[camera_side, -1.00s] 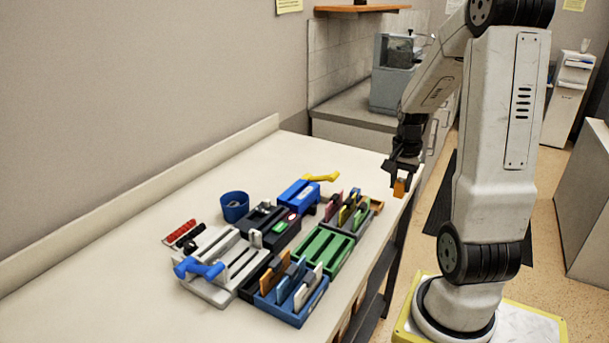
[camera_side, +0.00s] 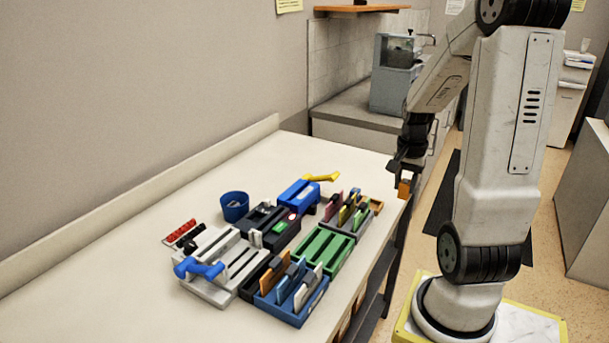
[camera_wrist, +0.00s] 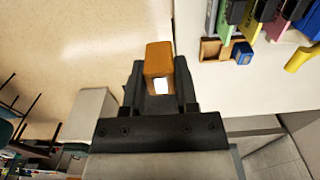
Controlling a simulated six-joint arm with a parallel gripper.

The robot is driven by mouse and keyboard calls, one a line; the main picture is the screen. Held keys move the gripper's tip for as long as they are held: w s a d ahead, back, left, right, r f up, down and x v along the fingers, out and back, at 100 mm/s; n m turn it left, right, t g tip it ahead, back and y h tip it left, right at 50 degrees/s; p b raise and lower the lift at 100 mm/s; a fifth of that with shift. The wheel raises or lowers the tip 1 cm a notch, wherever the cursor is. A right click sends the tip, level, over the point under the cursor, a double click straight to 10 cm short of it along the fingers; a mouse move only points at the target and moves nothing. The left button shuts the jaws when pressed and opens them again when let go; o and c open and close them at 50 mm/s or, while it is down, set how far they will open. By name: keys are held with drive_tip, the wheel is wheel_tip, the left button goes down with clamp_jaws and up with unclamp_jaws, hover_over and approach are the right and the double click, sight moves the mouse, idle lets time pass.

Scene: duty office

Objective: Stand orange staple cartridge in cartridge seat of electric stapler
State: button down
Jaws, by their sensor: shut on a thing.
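My gripper (camera_side: 405,178) is shut on the orange staple cartridge (camera_side: 404,188), in the air by the right edge of the table. In the wrist view the cartridge (camera_wrist: 158,55) sticks out from between the fingers of my gripper (camera_wrist: 160,85), with a pale patch on its near end. A black device (camera_side: 268,222) with a green and a red button stands mid-table and looks like the electric stapler. It is well to the left of my gripper. I cannot make out its cartridge seat clearly.
Around the black device stand a blue cup (camera_side: 235,206), a blue device with a yellow handle (camera_side: 299,195), a green slotted tray (camera_side: 321,250), a grey slotted frame (camera_side: 213,290) and a blue rack (camera_side: 293,307). A small orange-brown tray (camera_wrist: 210,50) lies near the table edge. The far table is clear.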

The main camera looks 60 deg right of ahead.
drive_tip(key=shift+w, duration=0.15)
drive_tip(key=w, duration=0.9)
drive_tip(key=shift+w, duration=0.15)
drive_tip(key=w, duration=0.2)
drive_tip(key=w+a, duration=0.1)
drive_tip(key=w, duration=0.2)
drive_tip(key=w+a, duration=0.1)
drive_tip(key=w, duration=0.1)
drive_tip(key=shift+w+a+f, duration=0.1)
drive_tip(key=shift+w, duration=0.2)
drive_tip(key=w+a+f, duration=0.2)
drive_tip(key=w+a, duration=1.1)
drive_tip(key=w, duration=0.3)
drive_tip(key=shift+w+a+f, duration=0.15)
drive_tip(key=shift+w+f, duration=0.05)
drive_tip(key=shift+f, duration=0.25)
drive_tip(key=shift+f, duration=3.5)
